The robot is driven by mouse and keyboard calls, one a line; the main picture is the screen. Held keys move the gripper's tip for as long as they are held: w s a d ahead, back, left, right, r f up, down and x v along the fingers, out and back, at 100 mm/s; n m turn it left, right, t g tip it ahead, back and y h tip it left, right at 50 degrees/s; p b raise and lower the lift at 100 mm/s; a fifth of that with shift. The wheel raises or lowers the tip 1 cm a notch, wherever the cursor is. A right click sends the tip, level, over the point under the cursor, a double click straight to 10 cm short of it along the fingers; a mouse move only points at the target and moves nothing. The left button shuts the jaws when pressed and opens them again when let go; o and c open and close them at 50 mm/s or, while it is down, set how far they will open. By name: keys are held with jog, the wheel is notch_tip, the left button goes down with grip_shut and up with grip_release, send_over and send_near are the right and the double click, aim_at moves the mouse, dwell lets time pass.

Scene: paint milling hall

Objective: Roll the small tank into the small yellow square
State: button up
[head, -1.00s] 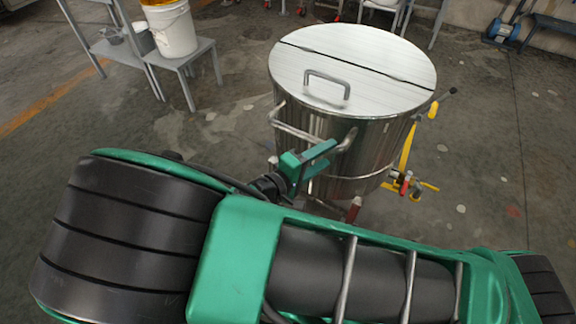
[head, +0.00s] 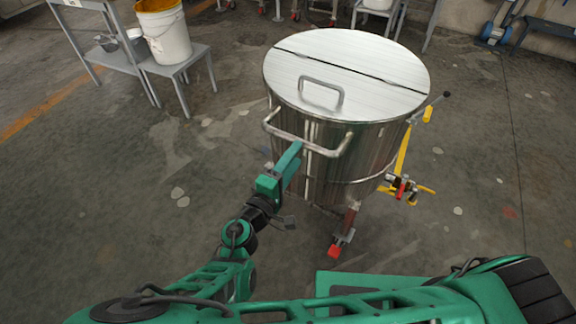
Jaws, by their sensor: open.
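The tank (head: 330,175) is a shiny steel cylinder with a flat two-part lid (head: 345,65). It stands upright just beyond my arm in the head view. A bent tube handle (head: 305,145) sticks out from its near side. My gripper (head: 293,158) is open, with its green fingers at the handle's left-middle part. I cannot tell whether the fingers are around the handle or only beside it. A caster with a red pedal (head: 336,248) shows under the tank's near side. The small yellow square is not in view.
A grey metal table (head: 180,68) with a white bucket (head: 165,35) stands at the back left. More stands and a blue machine (head: 494,32) line the back. Bare floor lies left and right.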

aim_at(304, 144)
jog(key=shift+x, duration=3.25)
grip_shut()
